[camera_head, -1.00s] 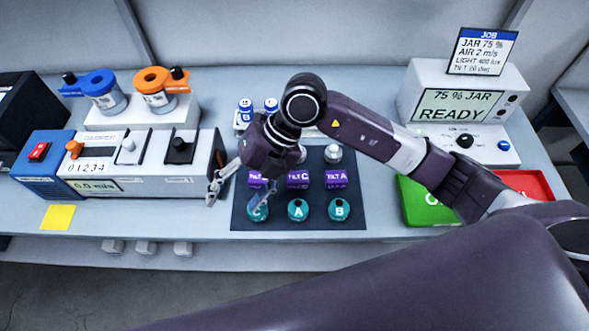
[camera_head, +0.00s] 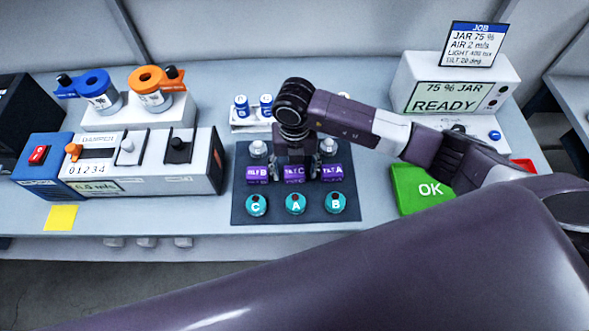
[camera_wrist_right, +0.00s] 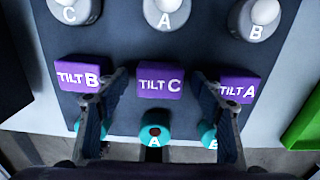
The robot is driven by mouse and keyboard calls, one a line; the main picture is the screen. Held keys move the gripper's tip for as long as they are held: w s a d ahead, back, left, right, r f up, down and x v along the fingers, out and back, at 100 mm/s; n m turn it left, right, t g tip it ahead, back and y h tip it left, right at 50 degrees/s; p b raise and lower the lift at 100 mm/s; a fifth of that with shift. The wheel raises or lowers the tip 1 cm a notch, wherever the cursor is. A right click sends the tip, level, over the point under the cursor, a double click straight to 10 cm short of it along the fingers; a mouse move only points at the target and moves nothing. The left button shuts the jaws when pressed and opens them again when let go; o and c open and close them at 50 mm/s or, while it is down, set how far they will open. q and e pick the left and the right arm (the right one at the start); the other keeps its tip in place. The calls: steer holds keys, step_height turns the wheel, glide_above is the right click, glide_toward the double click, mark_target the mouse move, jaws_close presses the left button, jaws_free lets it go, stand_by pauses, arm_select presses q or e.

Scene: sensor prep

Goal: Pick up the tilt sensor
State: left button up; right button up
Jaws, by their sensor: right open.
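Three purple tilt sensors stand in a row on the dark mat (camera_head: 240,212): TILT B (camera_head: 257,174), TILT C (camera_head: 294,175) and TILT A (camera_head: 333,173). My right gripper (camera_head: 297,166) points down over the middle of the row. In the right wrist view the open right gripper (camera_wrist_right: 158,85) has one finger on each side of TILT C (camera_wrist_right: 160,80), with nothing held. Its fingers lie in the gaps towards TILT B (camera_wrist_right: 82,74) and TILT A (camera_wrist_right: 240,88). I cannot tell how far down they reach. My left gripper is out of view.
Teal pieces marked C (camera_head: 256,205), A (camera_head: 295,204) and B (camera_head: 336,203) stand in front. Grey domed pieces, including C (camera_wrist_right: 75,8), stand behind. A green OK tray (camera_head: 420,190) is at right, a damper unit (camera_head: 140,160) at left.

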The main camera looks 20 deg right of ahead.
steer(key=shift+f, duration=0.2)
steer(key=c, duration=1.2)
steer(key=shift+c, duration=0.6)
steer(key=shift+r, duration=0.2)
